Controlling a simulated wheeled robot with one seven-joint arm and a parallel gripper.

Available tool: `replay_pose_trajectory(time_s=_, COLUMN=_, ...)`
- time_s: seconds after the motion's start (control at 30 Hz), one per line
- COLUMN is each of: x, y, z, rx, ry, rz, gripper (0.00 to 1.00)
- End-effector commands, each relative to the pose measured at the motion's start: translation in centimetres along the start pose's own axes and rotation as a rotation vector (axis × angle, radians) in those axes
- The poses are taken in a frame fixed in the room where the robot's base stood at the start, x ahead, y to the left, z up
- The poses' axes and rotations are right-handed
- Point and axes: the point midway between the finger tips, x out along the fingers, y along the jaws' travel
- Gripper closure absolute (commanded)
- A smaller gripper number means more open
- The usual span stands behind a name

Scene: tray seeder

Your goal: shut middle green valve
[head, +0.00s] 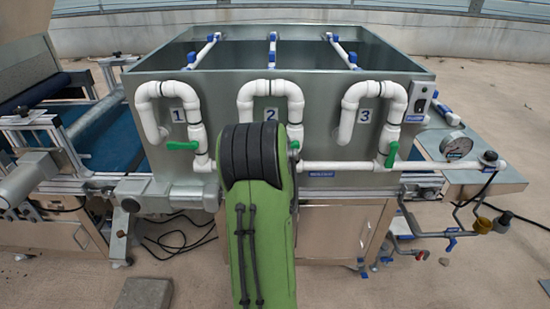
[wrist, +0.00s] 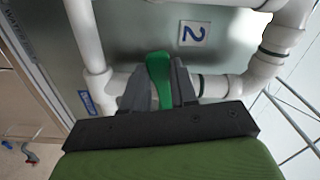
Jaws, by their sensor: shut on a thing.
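The middle green valve handle (wrist: 159,68) shows in the wrist view, between the two grey fingers of my gripper (wrist: 160,88). The fingers are shut on it. The handle lies across the white pipe (wrist: 215,86) that runs behind it. Its lower part is hidden by the fingers and the gripper body. The number 2 plate (wrist: 194,34) is just beyond it. In the head view the plate (head: 270,114) and the middle white pipe loop (head: 271,88) show above my green arm.
In the head view, the left green valve handle (head: 182,145) lies across its pipe and the right one (head: 391,155) stands nearly along its pipe. A metal tank (head: 325,85) is behind the pipes. A pressure gauge (head: 456,145) stands at the right.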

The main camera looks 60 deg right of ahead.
Motion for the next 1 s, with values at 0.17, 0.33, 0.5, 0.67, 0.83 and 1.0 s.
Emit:
replay_pose_trajectory(time_s=0.17, x=-0.03, y=-0.68, z=-0.31, rx=0.11, ry=0.001, rz=0.002, gripper=1.0)
replay_pose_trajectory(time_s=0.33, x=-0.03, y=-1.02, z=-0.43, rx=0.181, ry=0.001, rz=0.002, gripper=1.0)
replay_pose_trajectory(time_s=0.5, x=-0.02, y=-1.16, z=-0.5, rx=0.217, ry=0.001, rz=0.003, gripper=1.0)
replay_pose_trajectory(time_s=0.67, x=-0.02, y=-1.2, z=-0.51, rx=0.232, ry=0.001, rz=0.002, gripper=1.0)
replay_pose_trajectory(time_s=0.83, x=-0.02, y=-1.21, z=-0.5, rx=0.234, ry=0.001, rz=0.002, gripper=1.0)
replay_pose_trajectory(time_s=1.0, x=-0.02, y=-1.22, z=-0.5, rx=0.235, ry=0.0, rz=0.001, gripper=0.7)
